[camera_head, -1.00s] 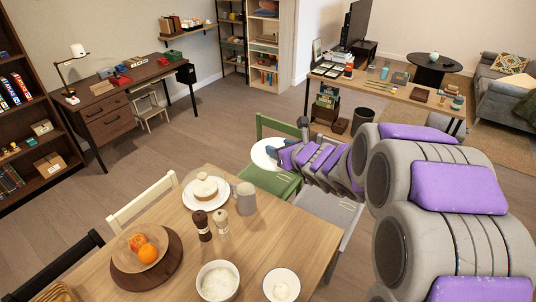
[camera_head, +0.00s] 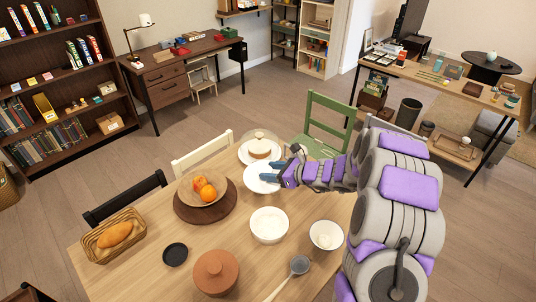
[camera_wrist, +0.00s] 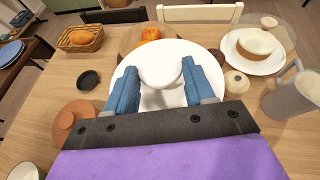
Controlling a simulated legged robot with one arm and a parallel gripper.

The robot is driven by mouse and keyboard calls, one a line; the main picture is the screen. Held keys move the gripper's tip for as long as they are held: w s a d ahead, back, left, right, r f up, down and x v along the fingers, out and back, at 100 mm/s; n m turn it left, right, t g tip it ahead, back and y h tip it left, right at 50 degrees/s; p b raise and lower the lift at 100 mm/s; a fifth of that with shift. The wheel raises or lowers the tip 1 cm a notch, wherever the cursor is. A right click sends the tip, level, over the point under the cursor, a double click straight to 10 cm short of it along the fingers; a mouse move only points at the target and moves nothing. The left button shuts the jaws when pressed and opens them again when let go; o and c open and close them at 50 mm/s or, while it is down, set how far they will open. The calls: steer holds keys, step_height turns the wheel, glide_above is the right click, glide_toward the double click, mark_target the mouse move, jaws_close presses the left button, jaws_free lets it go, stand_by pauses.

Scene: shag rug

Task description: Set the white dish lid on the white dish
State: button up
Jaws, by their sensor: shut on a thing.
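The white dish lid (camera_head: 262,179) is a round white disc. My gripper (camera_head: 281,174) is shut on its knob and holds it over the table's far right part. In the wrist view the lid's knob (camera_wrist: 162,66) sits between the blue fingertips, with the disc spread beneath them. A white round dish (camera_head: 268,225) stands on the table, nearer than the lid and slightly right of it. Its inside looks white; I cannot tell what it holds. The lid is apart from this dish in the head view. My gripper hides part of the lid.
A fruit bowl (camera_head: 203,190) on a dark round board is left of the lid. A cake under a glass cover (camera_head: 260,147) is behind it. A smaller white bowl (camera_head: 326,235), a terracotta pot (camera_head: 216,272) and a bread basket (camera_head: 113,236) stand around. A grey mug (camera_wrist: 293,97) is at the right.

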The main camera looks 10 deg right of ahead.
steer(key=shift+s+d+f+n+g+y+b, duration=0.1)
steer(key=shift+s+f+n+g+y+b, duration=0.45)
steer(key=shift+f, duration=2.45)
steer(key=shift+s+d+f+n+g+y+b, duration=0.15)
steer(key=shift+s+f+n+g+b, duration=0.7)
steer(key=shift+f, duration=2.2)
steer(key=shift+s+d+f+n+g+y+b, duration=0.2)
steer(key=shift+s+f+b, duration=0.95)
steer(key=shift+f, duration=1.85)
steer(key=shift+s+a, duration=0.1)
steer(key=shift+s, duration=0.05)
steer(key=shift+p, duration=0.65)
steer(key=shift+f, duration=0.5)
steer(key=o, duration=0.9)
steer(key=shift+s, duration=0.1)
steer(key=shift+p+v, duration=2.95)
steer(key=shift+v, duration=2.6)
